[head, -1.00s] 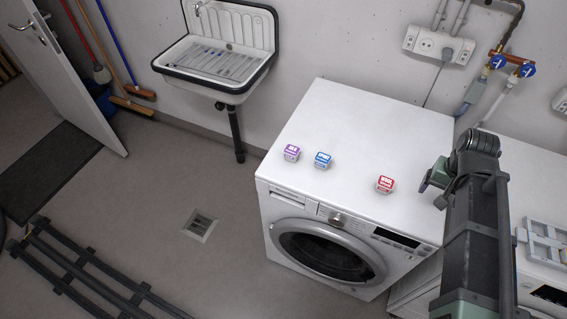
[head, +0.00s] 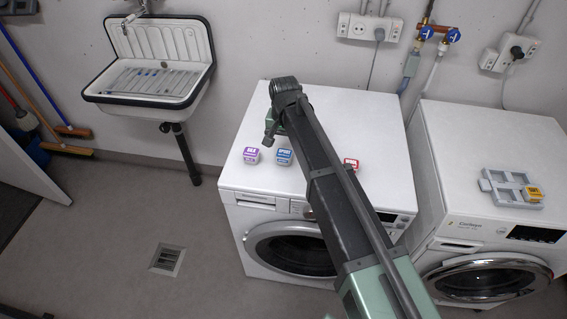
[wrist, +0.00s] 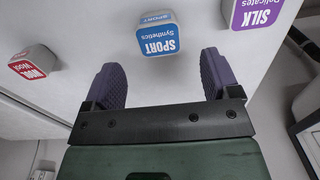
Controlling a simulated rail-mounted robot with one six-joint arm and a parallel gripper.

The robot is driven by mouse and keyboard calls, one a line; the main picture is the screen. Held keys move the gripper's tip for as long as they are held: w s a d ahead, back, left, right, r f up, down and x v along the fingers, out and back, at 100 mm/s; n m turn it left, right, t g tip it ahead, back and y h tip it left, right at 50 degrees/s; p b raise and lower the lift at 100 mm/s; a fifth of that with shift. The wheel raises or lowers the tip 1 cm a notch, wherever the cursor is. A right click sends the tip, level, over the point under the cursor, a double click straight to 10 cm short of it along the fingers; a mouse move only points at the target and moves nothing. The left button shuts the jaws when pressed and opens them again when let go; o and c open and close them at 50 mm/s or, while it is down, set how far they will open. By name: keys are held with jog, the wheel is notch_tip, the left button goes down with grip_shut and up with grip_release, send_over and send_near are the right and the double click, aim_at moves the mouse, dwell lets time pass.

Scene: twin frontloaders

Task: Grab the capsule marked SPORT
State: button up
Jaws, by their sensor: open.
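The capsule marked SPORT is a small white cube with a blue label, on top of the left washing machine (head: 385,140). In the head view the SPORT capsule (head: 284,157) stands between the purple and red ones. In the wrist view the SPORT capsule (wrist: 158,38) is upside down in the picture, ahead of the fingers and roughly between their lines. My gripper (wrist: 165,75) is open, with two purple ribbed fingers apart and nothing between them. In the head view my arm's end is above the machine top beside the SPORT capsule; the fingers are mostly hidden there.
The purple SILK capsule (head: 251,155) stands close left of SPORT. The red WOOL capsule (wrist: 37,62) stands farther off on the other side, partly behind my arm in the head view. A grey tray (head: 490,190) with a yellow capsule (head: 533,193) lies on the right machine.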

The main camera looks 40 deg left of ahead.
aim_at(284, 153)
notch_tip(284, 153, down, 6)
jog(key=b, duration=0.5)
jog(key=shift+s+d+r, duration=0.1)
jog(key=shift+s+r, duration=0.05)
jog(key=shift+r, duration=0.4)
jog(key=c, duration=1)
